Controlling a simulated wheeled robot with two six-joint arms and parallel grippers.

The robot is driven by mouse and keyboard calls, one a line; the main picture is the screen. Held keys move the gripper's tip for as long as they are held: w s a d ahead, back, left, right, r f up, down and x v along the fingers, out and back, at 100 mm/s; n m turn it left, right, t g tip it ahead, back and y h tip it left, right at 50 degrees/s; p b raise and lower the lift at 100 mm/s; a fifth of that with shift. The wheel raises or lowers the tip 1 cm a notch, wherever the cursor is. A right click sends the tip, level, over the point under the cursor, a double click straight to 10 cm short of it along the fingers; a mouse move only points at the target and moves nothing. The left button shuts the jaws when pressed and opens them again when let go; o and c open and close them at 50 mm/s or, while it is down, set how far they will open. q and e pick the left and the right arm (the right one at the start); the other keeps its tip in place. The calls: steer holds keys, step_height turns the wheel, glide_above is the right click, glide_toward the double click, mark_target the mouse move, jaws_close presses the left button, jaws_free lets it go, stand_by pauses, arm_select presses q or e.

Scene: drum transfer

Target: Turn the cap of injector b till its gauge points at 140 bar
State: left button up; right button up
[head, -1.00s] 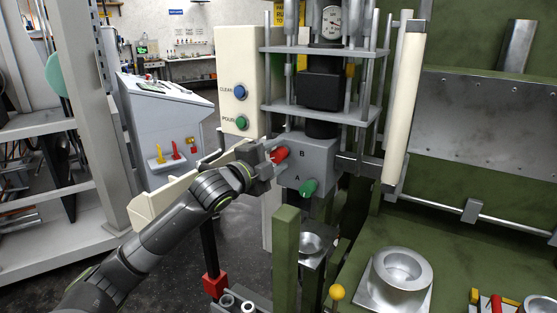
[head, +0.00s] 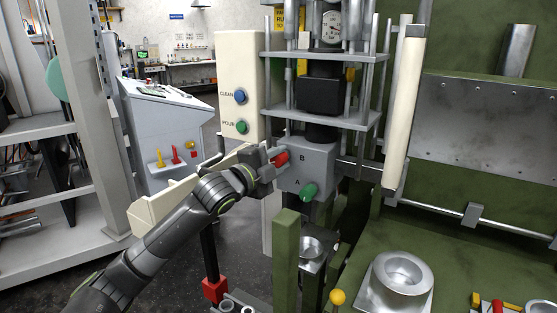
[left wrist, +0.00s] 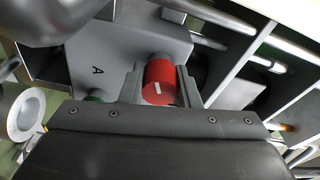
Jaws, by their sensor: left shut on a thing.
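The red cap of injector B (head: 281,159) sticks out of the grey block (head: 318,160) beside the letter B. My left gripper (head: 272,161) is shut on it from the left. In the left wrist view the red cap (left wrist: 158,82) sits between the two fingers, with a short white mark on its end face. The green cap by the letter A (head: 308,191) is lower on the same block. A round white gauge (head: 332,25) shows at the top; its reading is too small to tell. My right gripper is not in view.
A cream panel (head: 237,65) with a blue CLEAN button and a green POUR button stands left of the block. A cream vertical bar (head: 404,110) stands to the right. A green post (head: 285,255) and a metal cup (head: 312,247) are below.

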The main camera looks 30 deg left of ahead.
arm_select(q)
steer(key=shift+n, duration=0.3)
steer(key=n+t+p, duration=0.1)
steer(key=n+p, duration=0.2)
steer(key=n, duration=0.2)
steer(key=shift+r+y, duration=0.1)
steer(key=shift+y, duration=0.2)
steer(key=n+p, duration=0.2)
steer(key=n, duration=0.1)
steer(key=shift+n+y, duration=0.3)
steer(key=shift+n, duration=0.1)
steer(key=shift+n+y+p, duration=0.3)
steer(key=shift+n+p, duration=0.25)
steer(key=shift+n, duration=0.55)
steer(key=shift+t, duration=0.3)
steer(key=o, duration=1)
